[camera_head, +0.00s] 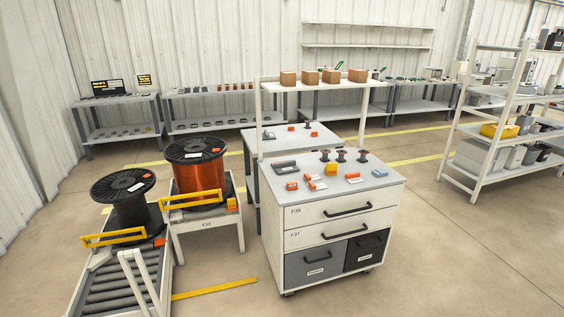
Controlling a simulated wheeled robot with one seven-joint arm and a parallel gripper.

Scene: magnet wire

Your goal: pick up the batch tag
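I cannot tell for certain which object is the batch tag. Several small orange and white tag-like pieces (317,185) lie on the grey top of the drawer cart (375,188). One orange piece (292,186) lies near the front left of that top, and another white and orange piece (353,177) lies to the right. Small orange pieces also show by the black spool (130,209) and by the copper wire spool (200,176). Any print on them is too small to read. My gripper is not in view.
On the cart top are a yellow block (331,169), small dark spools (341,156) and a dark grey device (285,167). A roller conveyor (118,284) stands at the left. A white shelf rack (497,132) stands at the right. The floor (450,250) right of the cart is clear.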

